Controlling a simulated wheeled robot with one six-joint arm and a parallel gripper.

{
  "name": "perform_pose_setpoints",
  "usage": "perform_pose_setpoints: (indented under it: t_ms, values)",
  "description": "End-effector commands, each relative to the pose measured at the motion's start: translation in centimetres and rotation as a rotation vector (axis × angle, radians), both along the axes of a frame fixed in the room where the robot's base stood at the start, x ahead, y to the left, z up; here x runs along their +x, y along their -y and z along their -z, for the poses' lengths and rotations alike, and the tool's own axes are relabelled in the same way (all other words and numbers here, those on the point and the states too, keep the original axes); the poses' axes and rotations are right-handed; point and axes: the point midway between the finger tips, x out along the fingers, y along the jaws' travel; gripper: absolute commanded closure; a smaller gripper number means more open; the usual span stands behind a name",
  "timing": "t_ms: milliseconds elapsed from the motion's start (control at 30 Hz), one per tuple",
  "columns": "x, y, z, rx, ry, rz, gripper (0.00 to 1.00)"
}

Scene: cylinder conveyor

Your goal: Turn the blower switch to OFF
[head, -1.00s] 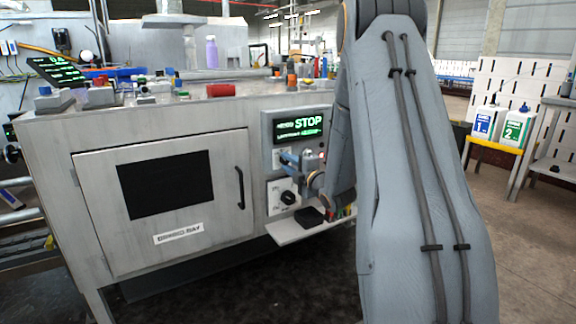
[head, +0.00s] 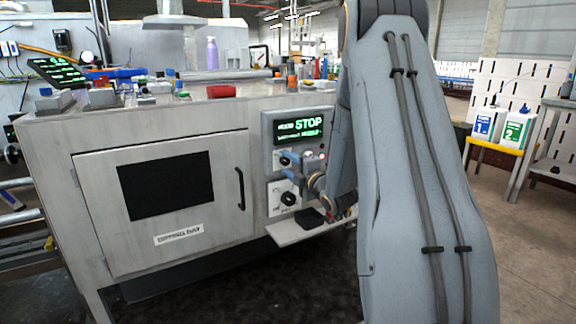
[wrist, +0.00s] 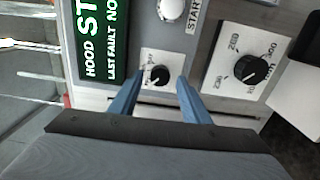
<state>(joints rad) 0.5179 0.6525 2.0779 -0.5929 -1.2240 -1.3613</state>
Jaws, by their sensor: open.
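The blower switch (wrist: 157,75) is a small black knob on a white plate, ahead of and roughly between my fingertips in the wrist view. The print beside it is too small to read. My gripper (wrist: 160,82) is open, with one blue finger on each side of the knob's line. I cannot tell whether the fingertips touch the plate. In the head view my gripper (head: 287,165) is at the control panel, below the green display (head: 301,130), and it mostly hides the switch. The display reads HOOD STOP.
A larger black dial (wrist: 251,69) with numbers sits to the right in the wrist view. A round white START button (wrist: 171,10) is nearby. A shelf (head: 290,231) juts out below the panel. The cabinet door (head: 220,235) with its handle is to the left.

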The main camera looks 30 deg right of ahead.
Motion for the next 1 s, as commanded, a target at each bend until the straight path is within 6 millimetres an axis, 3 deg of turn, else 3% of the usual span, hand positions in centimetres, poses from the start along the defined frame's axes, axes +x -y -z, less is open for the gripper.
perform_pose_setpoints:
  t_ms: [433, 1000]
  values:
    - [-6.5, 0.2, 0.0, 0.001, -0.001, 0.001, 0.57]
    - [-7.2, 0.2, 0.0, 0.000, -0.001, 0.000, 0.57]
